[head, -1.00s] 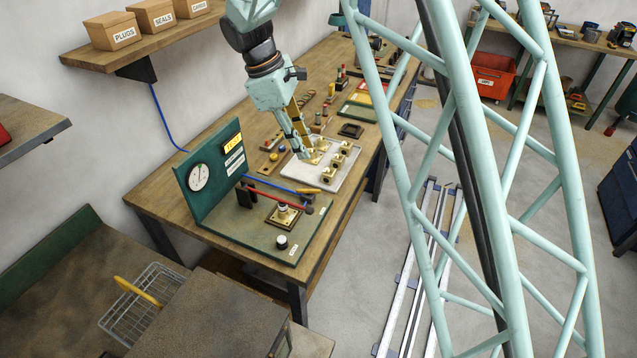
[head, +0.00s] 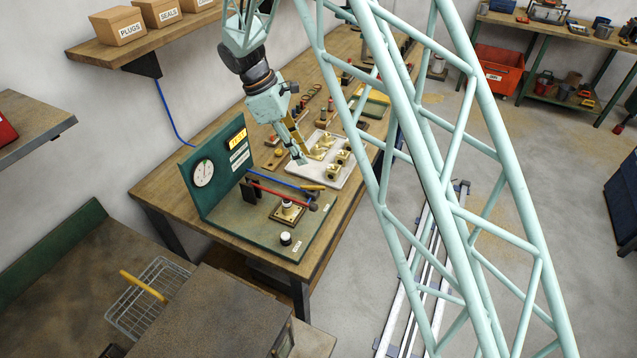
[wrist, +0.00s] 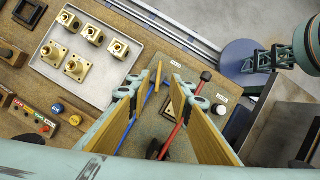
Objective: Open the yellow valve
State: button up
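The yellow valve handle (head: 312,187) is a short bar at the right end of the blue pipe (head: 285,181) on the green test panel (head: 240,222). In the wrist view, the yellow handle (wrist: 158,77) and blue pipe (wrist: 148,98) show between the fingers. My gripper (head: 302,160) hangs above the bench by the tray's left edge, pointing down. In the wrist view, my gripper (wrist: 157,84) is open and empty, its tan-padded fingers wide apart and apart from the handle. The exact height above the handle cannot be told.
The pressure gauge (head: 203,173) stands on the upright green board. The white tray (head: 308,176) holds several brass fittings. A yellow-handled wire basket (head: 149,297) is at lower left.

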aim_at(320, 187)
jog(key=shift+f, duration=0.1)
jog(key=shift+p+x, duration=0.35)
jog(key=shift+x, duration=6.45)
jog(key=shift+d, duration=0.1)
jog(key=shift+c, duration=0.9)
grip_shut()
